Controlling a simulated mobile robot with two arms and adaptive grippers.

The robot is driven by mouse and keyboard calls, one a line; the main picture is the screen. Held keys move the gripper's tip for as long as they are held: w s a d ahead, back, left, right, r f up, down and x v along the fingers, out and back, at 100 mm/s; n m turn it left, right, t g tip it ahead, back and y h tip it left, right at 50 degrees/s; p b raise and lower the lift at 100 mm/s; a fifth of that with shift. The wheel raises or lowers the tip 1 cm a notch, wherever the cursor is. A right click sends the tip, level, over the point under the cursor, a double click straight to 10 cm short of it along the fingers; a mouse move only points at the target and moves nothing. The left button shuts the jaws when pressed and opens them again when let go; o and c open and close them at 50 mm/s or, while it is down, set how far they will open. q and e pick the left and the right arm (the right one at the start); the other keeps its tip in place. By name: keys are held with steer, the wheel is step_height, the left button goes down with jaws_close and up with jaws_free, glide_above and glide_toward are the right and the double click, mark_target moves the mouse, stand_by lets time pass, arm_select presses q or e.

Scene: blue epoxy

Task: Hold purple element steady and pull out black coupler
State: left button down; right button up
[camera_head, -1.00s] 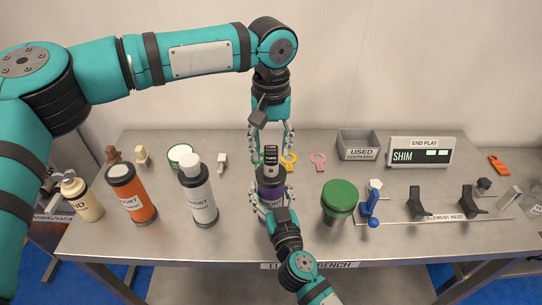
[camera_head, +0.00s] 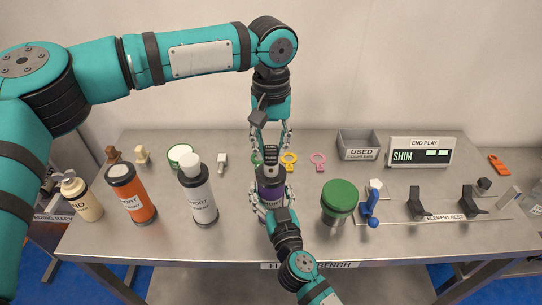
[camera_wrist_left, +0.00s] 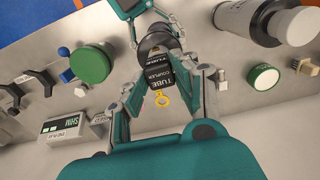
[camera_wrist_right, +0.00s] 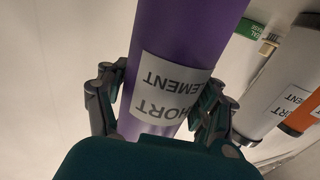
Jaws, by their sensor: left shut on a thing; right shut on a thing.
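The purple element (camera_head: 271,186) stands upright in the middle of the bench. Its label shows large in the right wrist view (camera_wrist_right: 178,45). My right gripper (camera_head: 271,203) comes from the near side and is shut around the purple body. The black coupler (camera_head: 271,153), with white tube coupler lettering, is above the element's top end. My left gripper (camera_head: 270,140) reaches down from above and is shut on the coupler. In the left wrist view the coupler (camera_wrist_left: 156,76) sits between the fingers. I cannot tell how far it still sits in the element.
An orange cartridge (camera_head: 132,196) and a white one (camera_head: 198,196) stand to the left. A green-topped container (camera_head: 340,199) stands to the right. Behind are yellow (camera_head: 288,160) and pink (camera_head: 318,160) rings, a used couplers bin (camera_head: 358,145) and an end play display (camera_head: 420,152).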

mark_target(271, 148)
arm_select(q)
steer(key=shift+r, duration=0.2)
steer(key=shift+r, duration=0.4)
steer(key=shift+r, duration=0.15)
steer(key=shift+r, duration=2.3)
arm_select(e)
steer(key=o, duration=1.7)
steer(key=v, duration=1.2)
